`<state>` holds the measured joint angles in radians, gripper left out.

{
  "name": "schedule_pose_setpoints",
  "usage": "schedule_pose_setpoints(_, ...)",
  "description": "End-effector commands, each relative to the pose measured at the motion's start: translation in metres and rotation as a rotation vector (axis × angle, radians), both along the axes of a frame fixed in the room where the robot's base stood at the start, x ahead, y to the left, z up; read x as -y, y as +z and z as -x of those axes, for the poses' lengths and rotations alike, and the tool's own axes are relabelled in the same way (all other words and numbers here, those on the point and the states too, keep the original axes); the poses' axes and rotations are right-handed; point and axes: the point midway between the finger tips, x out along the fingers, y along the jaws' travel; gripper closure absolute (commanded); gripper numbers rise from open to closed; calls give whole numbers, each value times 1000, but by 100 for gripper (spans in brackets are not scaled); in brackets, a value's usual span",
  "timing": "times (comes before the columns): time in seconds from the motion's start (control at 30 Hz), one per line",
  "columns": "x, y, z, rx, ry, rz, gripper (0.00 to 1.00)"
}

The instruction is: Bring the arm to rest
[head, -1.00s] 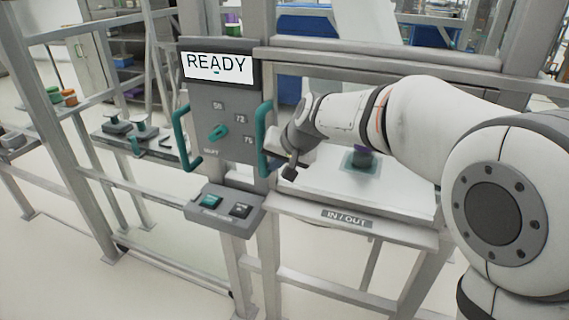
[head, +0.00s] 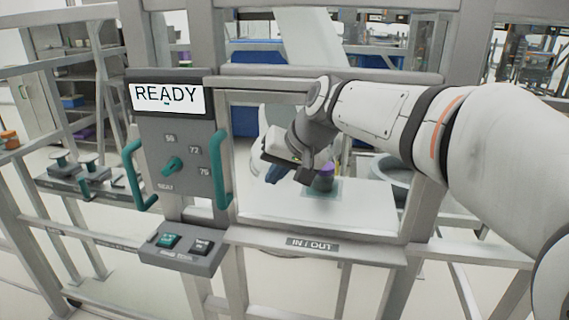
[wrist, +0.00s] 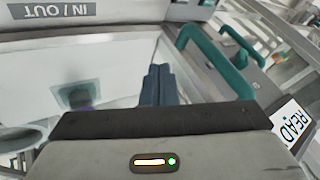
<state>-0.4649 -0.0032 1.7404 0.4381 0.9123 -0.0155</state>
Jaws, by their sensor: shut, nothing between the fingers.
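My gripper (head: 273,173) hangs in front of the IN/OUT opening in the head view, at the end of my white arm. In the wrist view its two dark blue fingers (wrist: 158,86) are together with nothing between them. A purple-topped container (head: 324,177) stands on a teal-edged pad on the white shelf (head: 370,212), to the right of the fingers. The container shows blurred in the wrist view (wrist: 80,95). My gripper appears apart from it, though depth is hard to judge.
A grey panel (head: 150,128) with a READY screen (head: 167,97), a teal knob (head: 172,166) and two teal handles (head: 222,170) stands left of my gripper. A button box (head: 180,247) juts out below. Metal frame posts and rails surround the opening.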

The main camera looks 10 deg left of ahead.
Motion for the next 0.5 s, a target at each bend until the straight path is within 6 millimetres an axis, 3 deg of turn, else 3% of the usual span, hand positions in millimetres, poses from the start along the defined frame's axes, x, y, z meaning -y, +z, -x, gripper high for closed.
schedule_pose_setpoints(0.17, 88, -34, 23, -19, -101, 115, 100)
schedule_pose_setpoints(0.3, 175, -78, 66, -57, -201, 246, 100)
schedule_pose_setpoints(0.4, 224, -109, 104, -90, -259, 332, 100)
schedule_pose_setpoints(0.5, 259, -134, 138, -122, -302, 396, 100)
